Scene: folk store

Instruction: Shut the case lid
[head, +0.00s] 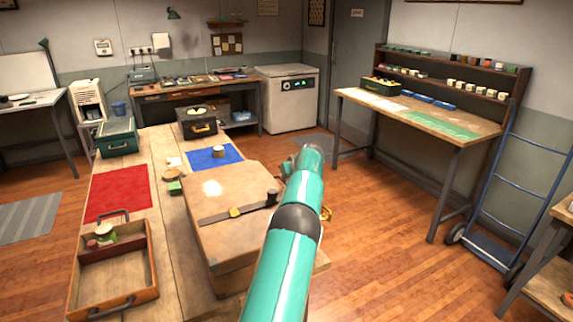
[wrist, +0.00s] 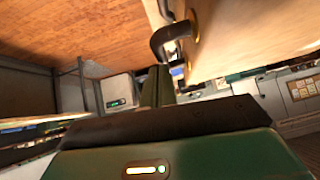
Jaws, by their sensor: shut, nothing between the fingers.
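A large tan case (head: 222,184) lies on the long wooden table, its broad top nearly flat. A dark bar or strap with a brass piece (head: 235,212) crosses that top. I cannot tell whether its lid is fully down. My teal arm hides its right side in the head view. In the wrist view a tan panel (wrist: 245,35) fills the upper right, with a dark curved handle (wrist: 165,38) on brass mounts. My gripper (wrist: 160,72) is shut and empty, its tips close to the handle; contact is unclear. The head view hides the gripper behind my arm.
An open brown box (head: 113,276) holding small items stands at the table's front left. A red mat (head: 118,193), a blue mat (head: 228,163), a green case (head: 118,146) and a dark case (head: 197,128) are beyond. Floor is free to the right; a blue hand truck (head: 515,190) stands there.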

